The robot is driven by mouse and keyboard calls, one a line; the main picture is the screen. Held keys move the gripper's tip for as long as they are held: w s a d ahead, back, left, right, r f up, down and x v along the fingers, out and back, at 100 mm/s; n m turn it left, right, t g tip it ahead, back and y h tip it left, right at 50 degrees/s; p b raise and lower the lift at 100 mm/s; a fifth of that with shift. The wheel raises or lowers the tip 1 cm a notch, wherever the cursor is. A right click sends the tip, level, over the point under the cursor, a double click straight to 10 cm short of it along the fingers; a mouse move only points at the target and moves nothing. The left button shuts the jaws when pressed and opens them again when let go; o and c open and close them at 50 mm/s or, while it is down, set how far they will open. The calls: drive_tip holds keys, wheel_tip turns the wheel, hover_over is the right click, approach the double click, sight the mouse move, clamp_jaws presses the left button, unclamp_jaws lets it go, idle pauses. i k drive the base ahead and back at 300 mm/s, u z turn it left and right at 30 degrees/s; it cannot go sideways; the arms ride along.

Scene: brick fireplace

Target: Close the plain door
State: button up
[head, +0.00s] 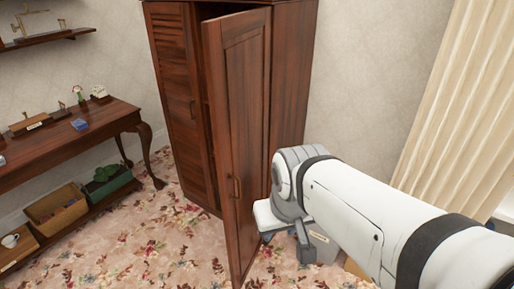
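The plain door (243,110) is the right door of a dark brown wooden wardrobe (290,75). It has a flat panel and stands open, swung out toward me. Its small handle (236,189) is on the face toward me, near the lower middle. My gripper (287,243) is low, just right of the door's lower part. It is partly hidden by my own wrist, so I cannot tell whether its fingers are open or shut, or whether it touches the door. Nothing is visibly held.
The slatted left door (173,90) of the wardrobe looks shut. A wooden side table (75,135) with small items stands at the left, with boxes on its lower shelf. A grey bin (325,246) is partly hidden behind my arm. A cream curtain (455,110) hangs at the right. Flowered carpet (170,250) is clear in front.

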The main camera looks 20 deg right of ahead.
sight(236, 47)
drive_tip(key=z, duration=0.1)
drive_tip(key=i, duration=1)
drive_tip(key=z, duration=0.15)
drive_tip(key=k, duration=0.6)
drive_tip(key=z, duration=0.15)
